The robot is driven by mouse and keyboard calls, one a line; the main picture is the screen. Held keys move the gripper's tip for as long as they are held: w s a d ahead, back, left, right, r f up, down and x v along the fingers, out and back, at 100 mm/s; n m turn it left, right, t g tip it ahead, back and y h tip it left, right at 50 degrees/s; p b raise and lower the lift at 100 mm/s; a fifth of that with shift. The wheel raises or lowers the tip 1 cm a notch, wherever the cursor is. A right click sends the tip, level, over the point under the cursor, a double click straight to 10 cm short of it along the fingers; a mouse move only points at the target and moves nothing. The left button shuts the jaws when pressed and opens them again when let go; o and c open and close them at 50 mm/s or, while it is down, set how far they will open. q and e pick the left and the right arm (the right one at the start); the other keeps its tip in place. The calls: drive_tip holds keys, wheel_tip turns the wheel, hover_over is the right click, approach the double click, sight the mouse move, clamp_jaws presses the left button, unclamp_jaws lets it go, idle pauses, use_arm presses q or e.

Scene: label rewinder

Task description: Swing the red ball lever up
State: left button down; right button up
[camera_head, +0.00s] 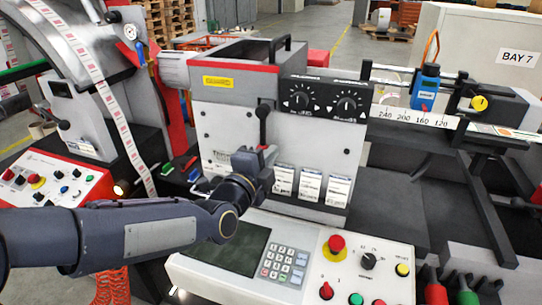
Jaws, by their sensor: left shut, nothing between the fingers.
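My left arm comes in from the left, low across the front of the machine. My left gripper (267,156) is shut and empty in front of the pale front panel. A lever with a dark knob (263,110) points up just above the gripper; its lower end is hidden behind the gripper, and I cannot tell whether they touch. I cannot make out a red ball on this lever. My right gripper is not in view.
The control panel (302,260) with keypad and red stop button (336,243) lies below. White label cards (311,185) are right of the gripper. A black dial box (325,98) is above right. The label web (125,130) and red-edged button box (55,178) stand left.

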use_arm(q)
drive_tip(key=shift+w+a+f, duration=0.1)
drive_tip(key=shift+a, duration=0.15)
drive_tip(key=a+m, duration=0.1)
drive_tip(key=m, duration=0.1)
drive_tip(key=w+a+m+b, duration=0.1)
drive_tip(key=a+m, duration=0.1)
drive_tip(key=a+m+b, duration=0.1)
drive_tip(key=a+m, duration=0.1)
drive_tip(key=shift+w+a+r+m+g+y, duration=0.1)
drive_tip(key=shift+w+r+m+g+y, duration=0.2)
drive_tip(key=shift+w+m+g+y, duration=0.1)
drive_tip(key=a+r+m+b, duration=0.1)
drive_tip(key=a+m+b, duration=0.1)
drive_tip(key=m, duration=0.1)
drive_tip(key=shift+w+a+r+m+y, duration=0.3)
drive_tip(key=shift+w+a+r, duration=0.05)
drive_tip(key=shift+w+r, duration=0.05)
drive_tip(key=shift+w+a+r+m+b, duration=0.2)
drive_tip(key=shift+a+r+m+b, duration=0.4)
drive_tip(key=shift+r+m, duration=0.45)
drive_tip(key=shift+f, duration=0.15)
